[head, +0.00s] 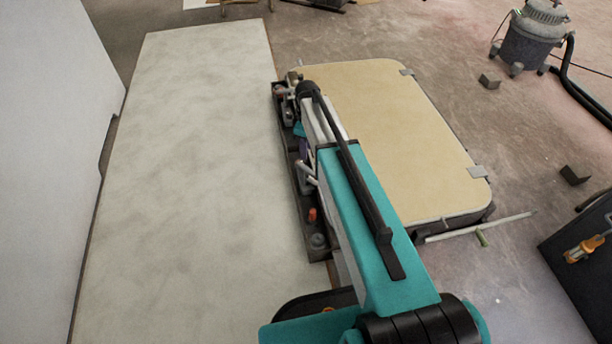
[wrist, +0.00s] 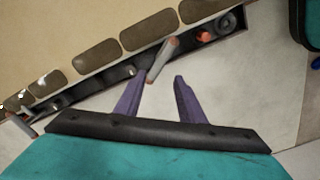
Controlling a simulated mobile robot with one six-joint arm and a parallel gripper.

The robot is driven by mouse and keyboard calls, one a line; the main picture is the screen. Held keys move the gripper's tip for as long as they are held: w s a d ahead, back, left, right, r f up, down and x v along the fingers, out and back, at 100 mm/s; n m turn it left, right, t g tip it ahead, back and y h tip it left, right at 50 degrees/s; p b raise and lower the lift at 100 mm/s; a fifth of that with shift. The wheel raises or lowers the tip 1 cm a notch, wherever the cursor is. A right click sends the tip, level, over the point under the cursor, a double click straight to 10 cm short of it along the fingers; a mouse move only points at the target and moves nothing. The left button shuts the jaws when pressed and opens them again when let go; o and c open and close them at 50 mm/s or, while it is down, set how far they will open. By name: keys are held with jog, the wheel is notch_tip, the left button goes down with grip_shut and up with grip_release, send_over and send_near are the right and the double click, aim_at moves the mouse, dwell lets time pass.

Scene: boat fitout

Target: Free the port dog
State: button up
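The hatch (head: 390,130) is a beige panel with rounded corners, lying flat and closed beside a dark tray-like channel (head: 300,195). A pale grey rod-like handle (head: 307,173), probably a dog, stands at this channel; it also shows in the wrist view (wrist: 162,60). A second pale handle (wrist: 20,125) is at the far left of the wrist view. I cannot tell which is the port one. My gripper (wrist: 160,80) has purple fingers spread apart and empty. The near handle lies just beyond the left fingertip; contact cannot be told. My arm hides part of the channel in the head view.
An orange-red piece (head: 312,215) and a round dark fitting (head: 318,240) sit in the channel's near end. A large pale board (head: 190,150) lies left. A vacuum (head: 530,38) with a black hose stands far right. Small dark blocks (head: 489,81) lie on the floor.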

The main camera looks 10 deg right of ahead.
aim_at(306, 168)
jog(key=shift+f, duration=0.1)
dwell(0.3)
notch_tip(306, 168, down, 14)
jog(key=b, duration=0.3)
jog(key=shift+b, duration=0.4)
grip_shut()
jog(key=shift+a, duration=0.15)
dwell(0.3)
